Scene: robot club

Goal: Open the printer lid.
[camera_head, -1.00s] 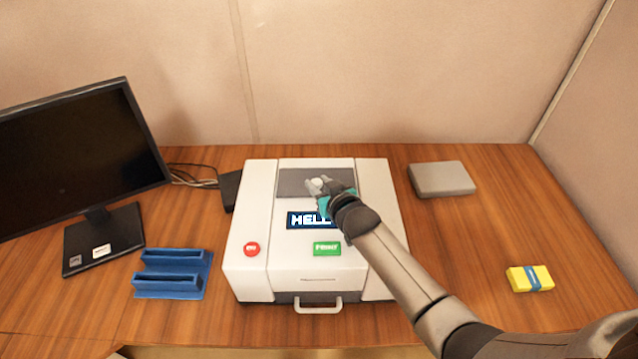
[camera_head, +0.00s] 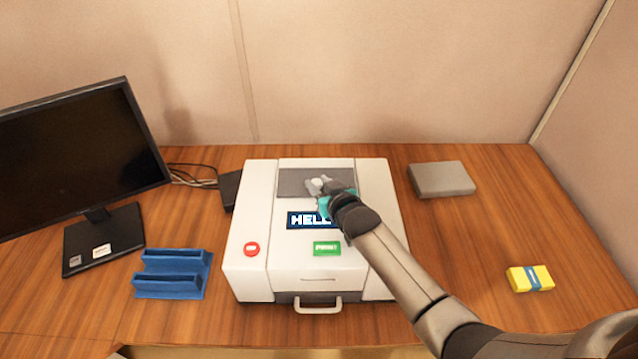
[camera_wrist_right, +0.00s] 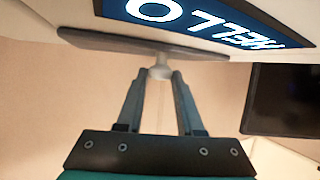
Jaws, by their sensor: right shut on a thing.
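The white printer (camera_head: 258,205) stands on the wooden desk. Its grey lid (camera_head: 296,182) lies flat and closed in the top, behind the screen that reads HELLO (camera_head: 303,220). My right gripper (camera_head: 318,185) is over the lid, its arm reaching in from the lower right. In the right wrist view the fingers (camera_wrist_right: 160,78) are shut on a small pale knob (camera_wrist_right: 160,70) that stands out from the grey lid (camera_wrist_right: 110,42). My left gripper is out of view.
A red button (camera_head: 251,249), a green PRINT button (camera_head: 327,248) and a front handle (camera_head: 318,305) are on the printer. A monitor (camera_head: 80,150) and blue rack (camera_head: 172,274) stand left. A grey box (camera_head: 441,179) and yellow pack (camera_head: 530,279) lie right.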

